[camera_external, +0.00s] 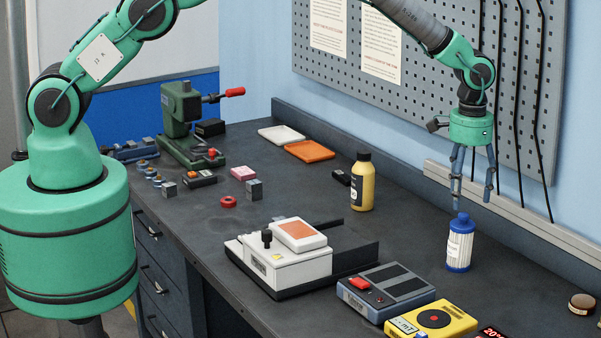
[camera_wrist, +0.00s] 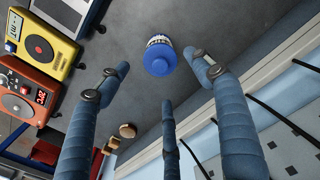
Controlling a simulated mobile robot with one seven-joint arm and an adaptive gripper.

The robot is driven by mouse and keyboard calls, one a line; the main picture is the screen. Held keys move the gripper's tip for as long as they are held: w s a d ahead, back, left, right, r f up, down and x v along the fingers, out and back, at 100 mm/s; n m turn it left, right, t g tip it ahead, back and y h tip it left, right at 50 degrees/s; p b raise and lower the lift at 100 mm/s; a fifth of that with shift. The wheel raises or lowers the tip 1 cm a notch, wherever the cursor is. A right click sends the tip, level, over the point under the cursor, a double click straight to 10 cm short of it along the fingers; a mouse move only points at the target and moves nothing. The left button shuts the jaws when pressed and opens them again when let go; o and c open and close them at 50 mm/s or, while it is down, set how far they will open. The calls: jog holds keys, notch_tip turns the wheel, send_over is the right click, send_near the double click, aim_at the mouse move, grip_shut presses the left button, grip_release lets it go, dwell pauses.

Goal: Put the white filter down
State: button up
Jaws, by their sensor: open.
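The white filter (camera_external: 460,249) is a white cartridge with blue end caps and a label. It stands upright on the dark bench at the right, near the wall-side ledge. In the wrist view its blue cap (camera_wrist: 160,60) faces the camera, just beyond the fingertips. My gripper (camera_external: 472,197) hangs pointing down right above the filter. Its blue-grey fingers are spread open and empty, as the wrist view (camera_wrist: 160,82) also shows. The fingertips look to be at or slightly above the cap's height; no finger is seen closed on it.
A yellow bottle (camera_external: 361,184) stands left of the filter. A grey-blue device (camera_external: 385,290) and a yellow device (camera_external: 432,319) lie in front of it. A white press-like unit (camera_external: 285,262) is farther left. The pegboard wall (camera_external: 520,120) is close behind my gripper. Bare bench surrounds the filter.

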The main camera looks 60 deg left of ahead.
jog(key=shift+a+r, duration=0.25)
jog(key=shift+r, duration=0.3)
jog(key=s+a+r+t, duration=0.1)
jog(key=s+a+r, duration=0.1)
jog(key=a+r, duration=0.5)
jog(key=s+a+r, duration=0.3)
jog(key=a+r, duration=0.1)
jog(key=r, duration=0.7)
jog(key=s+a+r+t, duration=0.2)
jog(key=s+a+r, duration=1)
jog(key=r, duration=0.3)
jog(key=s+a+r+t, duration=0.1)
jog(key=s+a, duration=0.3)
jog(key=s, duration=0.7)
jog(key=s+a+r+n, duration=0.1)
jog(key=s+a, duration=0.4)
jog(key=s, duration=0.6)
jog(key=s+a+r+t, duration=0.1)
jog(key=s+a, duration=0.4)
jog(key=s, duration=0.6)
jog(key=shift+a+r+t, duration=0.25)
jog(key=shift+r+t, duration=0.05)
jog(key=shift+r, duration=0.45)
